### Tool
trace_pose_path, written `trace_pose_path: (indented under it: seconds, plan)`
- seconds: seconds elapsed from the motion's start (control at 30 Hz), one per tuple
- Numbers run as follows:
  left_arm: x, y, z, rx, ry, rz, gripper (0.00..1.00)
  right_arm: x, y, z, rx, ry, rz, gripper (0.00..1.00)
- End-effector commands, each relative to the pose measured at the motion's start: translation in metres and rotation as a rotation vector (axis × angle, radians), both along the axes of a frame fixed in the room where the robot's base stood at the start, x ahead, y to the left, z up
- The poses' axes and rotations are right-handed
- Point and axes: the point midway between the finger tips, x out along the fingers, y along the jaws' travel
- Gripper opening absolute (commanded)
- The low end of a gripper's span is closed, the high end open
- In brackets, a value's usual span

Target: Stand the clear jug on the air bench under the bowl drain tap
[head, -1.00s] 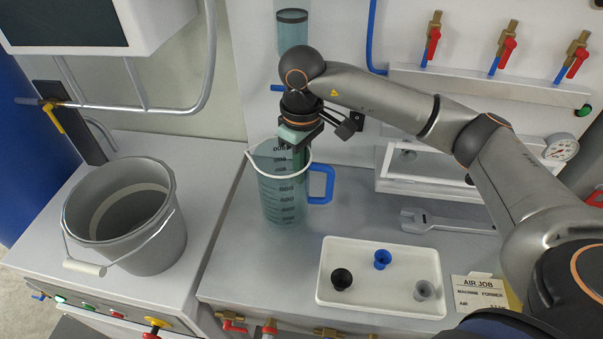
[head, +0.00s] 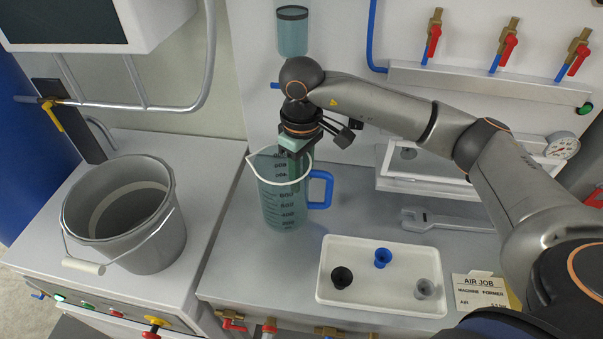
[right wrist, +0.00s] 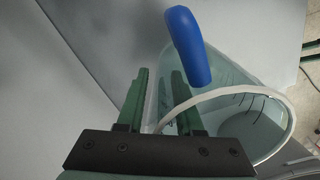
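The clear jug (head: 284,203), with a white rim, dark scale marks and a blue handle, is over the left part of the grey air bench (head: 250,272). It looks upright; I cannot tell whether its base touches the bench. My right gripper (head: 294,152) is shut on the jug's wall at the rim. In the right wrist view its green fingers (right wrist: 158,105) straddle the wall of the jug (right wrist: 262,115). The clear bowl (head: 292,35) hangs on the back panel, above and behind the jug. A blue lever (head: 275,86) shows below it; my arm partly hides this area. My left gripper is not in view.
A grey bucket (head: 158,240) stands on the machine at left. A white tray (head: 350,297) with several suction cups lies in front right of the jug. A spanner (head: 445,220) and a white framed box (head: 440,180) are farther right. Red-handled valves line the bench's front edge.

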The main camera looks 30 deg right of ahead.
Motion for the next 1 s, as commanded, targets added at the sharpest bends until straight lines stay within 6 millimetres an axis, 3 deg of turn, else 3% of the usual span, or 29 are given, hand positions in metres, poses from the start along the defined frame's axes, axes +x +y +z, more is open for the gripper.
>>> trace_pose_path:
  seconds: [0.17,0.5,0.7,1.0]
  plan:
    - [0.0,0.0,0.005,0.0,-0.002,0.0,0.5,0.001,0.0,0.009,0.0,-0.002,0.0,0.35]
    - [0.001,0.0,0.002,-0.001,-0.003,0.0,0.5,0.001,0.0,0.08,0.0,-0.005,0.0,0.35]
    - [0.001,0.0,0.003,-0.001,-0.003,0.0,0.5,0.001,0.0,0.112,-0.001,-0.003,-0.001,0.35]
    - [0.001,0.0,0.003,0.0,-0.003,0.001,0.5,0.0,0.0,0.123,0.0,0.001,0.0,0.35]
